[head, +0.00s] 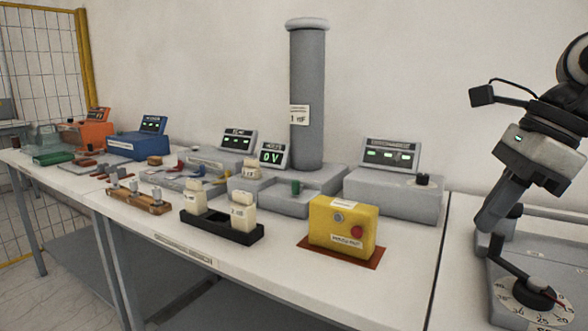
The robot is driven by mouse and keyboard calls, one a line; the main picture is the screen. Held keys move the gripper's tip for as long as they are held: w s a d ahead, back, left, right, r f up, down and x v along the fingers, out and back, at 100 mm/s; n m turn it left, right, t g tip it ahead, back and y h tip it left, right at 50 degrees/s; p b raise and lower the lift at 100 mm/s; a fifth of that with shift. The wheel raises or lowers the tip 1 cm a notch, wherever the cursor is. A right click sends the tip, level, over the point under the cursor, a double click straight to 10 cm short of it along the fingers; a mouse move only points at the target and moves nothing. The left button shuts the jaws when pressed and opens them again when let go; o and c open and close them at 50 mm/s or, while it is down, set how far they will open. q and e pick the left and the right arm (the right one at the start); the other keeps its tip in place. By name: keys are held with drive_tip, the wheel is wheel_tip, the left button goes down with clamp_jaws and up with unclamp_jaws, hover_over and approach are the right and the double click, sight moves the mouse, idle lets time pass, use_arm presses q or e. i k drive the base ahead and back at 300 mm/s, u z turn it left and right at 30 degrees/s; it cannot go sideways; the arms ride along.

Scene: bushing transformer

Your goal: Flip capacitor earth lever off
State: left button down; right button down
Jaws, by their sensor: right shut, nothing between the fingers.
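A tall grey cylinder (307,100) with a "1 nF" label stands on a grey base (325,178) at the back of the table. A small dark green upright piece (296,188) sits on the front of that base. I cannot tell whether it is the earth lever, and no part is clearly marked as one. My right gripper (486,224) is at the right edge, pointing down and left. Its fingers are shut and empty, above and close to a black crank lever (506,256) on a grey dial unit. Whether they touch it is unclear. My left gripper is out of view.
The dial unit (505,310) has a numbered white dial. A yellow box (343,225) with a red button, a black holder (222,231) with white blocks, and a grey display unit (392,192) stand on the table. The table's front right (405,285) is clear.

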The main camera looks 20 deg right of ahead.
sight(296, 187)
drive_tip(key=i, duration=1.3)
